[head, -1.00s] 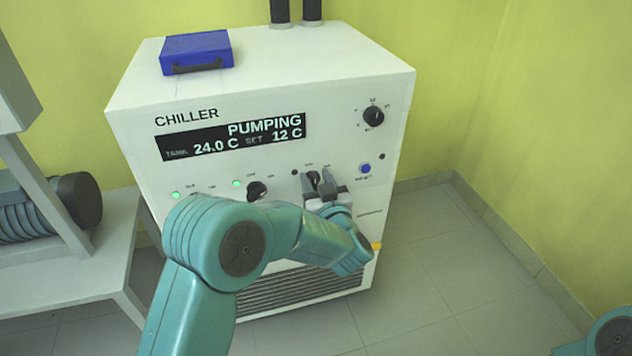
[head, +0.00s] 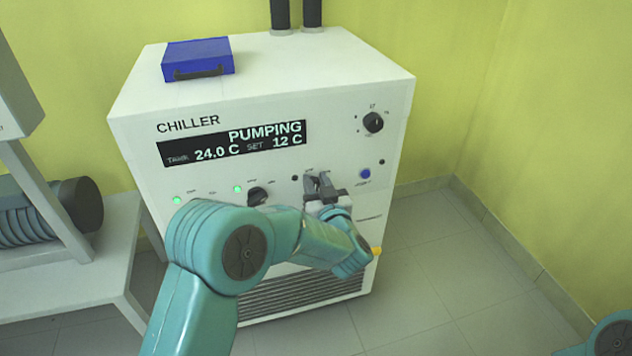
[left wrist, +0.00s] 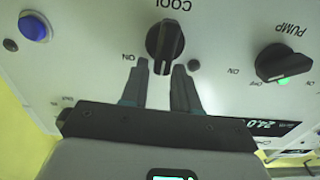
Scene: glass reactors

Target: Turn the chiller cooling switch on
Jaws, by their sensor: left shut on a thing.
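The white chiller (head: 260,85) stands ahead, its display (head: 232,140) reading PUMPING, tank 24.0 C, set 12 C. The black cooling switch (left wrist: 165,42), labelled COOL, has its bar upright in the left wrist view, in line with the label. The small lamp (left wrist: 193,65) beside it is dark. My left gripper (head: 318,184) is at the chiller's front with its two fingers on either side of this switch, shut on it. It also shows in the left wrist view (left wrist: 161,72). In the head view the fingers mostly hide the switch. My right gripper is out of view.
The pump switch (head: 258,195) is close to the left of my gripper, with a green lamp (head: 238,188) lit. A blue button (head: 365,174) is to the right, a dial (head: 373,122) above it. A blue case (head: 198,57) lies on top. Free floor is at right.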

